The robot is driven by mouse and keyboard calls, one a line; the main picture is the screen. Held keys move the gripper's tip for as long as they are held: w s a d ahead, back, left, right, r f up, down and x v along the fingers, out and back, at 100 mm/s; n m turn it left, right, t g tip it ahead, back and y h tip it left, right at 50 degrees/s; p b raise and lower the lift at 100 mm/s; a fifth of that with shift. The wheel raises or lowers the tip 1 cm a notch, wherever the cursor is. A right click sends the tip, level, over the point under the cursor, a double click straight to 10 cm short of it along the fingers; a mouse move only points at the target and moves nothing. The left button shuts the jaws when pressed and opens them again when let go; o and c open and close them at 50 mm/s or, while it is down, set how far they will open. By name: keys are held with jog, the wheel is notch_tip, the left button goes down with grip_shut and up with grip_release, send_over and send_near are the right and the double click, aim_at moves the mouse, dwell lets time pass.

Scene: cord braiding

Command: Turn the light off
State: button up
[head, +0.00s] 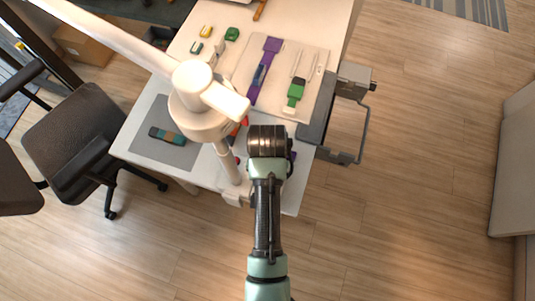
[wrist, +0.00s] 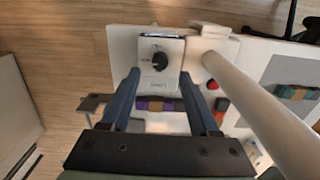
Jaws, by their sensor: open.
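A white control box (wrist: 161,84) with a round black knob (wrist: 160,62) sits near the table edge in the wrist view. My gripper (wrist: 160,76) is open, with its two blue fingers apart on either side of the box's lower part; nothing shows held between them. Whether the fingers touch the box cannot be told. In the head view my gripper (head: 268,140) is over the table's near end, and its fingers and the box are hidden. A white lamp (head: 205,97) stands left of it, and its post (wrist: 245,80) crosses the wrist view. Whether it is lit is unclear.
A red button (wrist: 212,85) lies right of the box, near the post. A grey mat (head: 165,145) is at left; a metal bracket (head: 345,130) juts out at right.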

jog(key=shift+f, duration=2.75)
grip_shut()
